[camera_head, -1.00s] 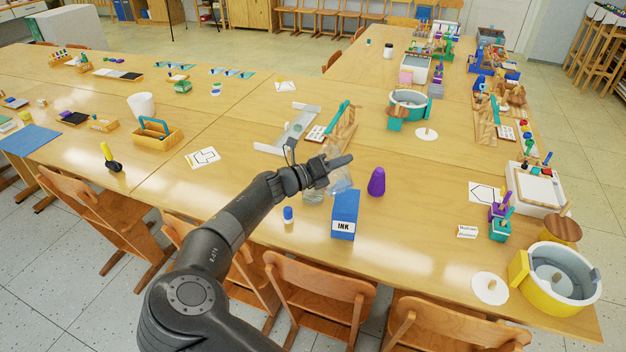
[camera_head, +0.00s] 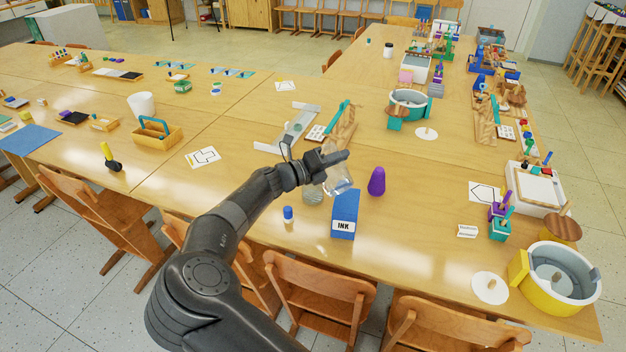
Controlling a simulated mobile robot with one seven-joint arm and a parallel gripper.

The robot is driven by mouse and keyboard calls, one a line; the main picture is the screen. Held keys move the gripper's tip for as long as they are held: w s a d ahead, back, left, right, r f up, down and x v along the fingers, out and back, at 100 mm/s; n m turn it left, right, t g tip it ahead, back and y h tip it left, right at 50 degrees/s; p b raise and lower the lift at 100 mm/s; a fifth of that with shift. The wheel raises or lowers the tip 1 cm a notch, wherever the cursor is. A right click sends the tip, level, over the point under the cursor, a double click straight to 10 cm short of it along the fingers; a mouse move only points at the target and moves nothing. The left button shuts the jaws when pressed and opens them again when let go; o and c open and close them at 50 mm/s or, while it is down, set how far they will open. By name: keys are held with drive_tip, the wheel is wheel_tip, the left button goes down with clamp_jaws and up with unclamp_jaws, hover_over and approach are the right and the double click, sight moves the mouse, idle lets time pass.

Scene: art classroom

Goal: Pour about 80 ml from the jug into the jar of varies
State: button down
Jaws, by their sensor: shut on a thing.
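My gripper (camera_head: 337,160) is shut on a clear jug (camera_head: 338,182), which it holds above the table behind the blue ink box. The jug looks tilted; its contents and spout are too small to make out. A clear glass jar (camera_head: 312,194) stands on the table just left of the jug and below my gripper. The jug's lower part is close to the jar's right side; I cannot tell whether they touch. I cannot see a liquid stream or the level in the jar.
A blue ink box (camera_head: 344,215) stands in front of the jug. The table (camera_head: 420,230) is clear right of the ink box.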

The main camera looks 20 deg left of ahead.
sight(342, 167)
drive_tip(key=shift+w+a+n, duration=0.6)
drive_tip(key=shift+a+n, duration=0.1)
idle(2.2)
drive_tip(key=s+d+m, duration=0.2)
drive_tip(key=shift+f+m, duration=0.1)
drive_tip(key=shift+m, duration=0.2)
drive_tip(key=shift+s+d+f+m, duration=0.25)
drive_tip(key=shift+d+m, duration=0.15)
drive_tip(key=shift+m, duration=0.35)
drive_tip(key=shift+s+d+f+m, duration=0.1)
drive_tip(key=shift+s+d+m, duration=0.1)
drive_tip(key=shift+d+m, duration=0.4)
drive_tip(key=shift+a+m, duration=0.15)
drive_tip(key=shift+m, duration=0.1)
idle(0.5)
drive_tip(key=s+d+f+m+b, duration=0.1)
drive_tip(key=s+d+f+m, duration=0.3)
drive_tip(key=f+m, duration=0.3)
drive_tip(key=shift+s+d+m+g+b, duration=0.25)
drive_tip(key=shift+d+m, duration=0.35)
drive_tip(key=shift+m, duration=0.7)
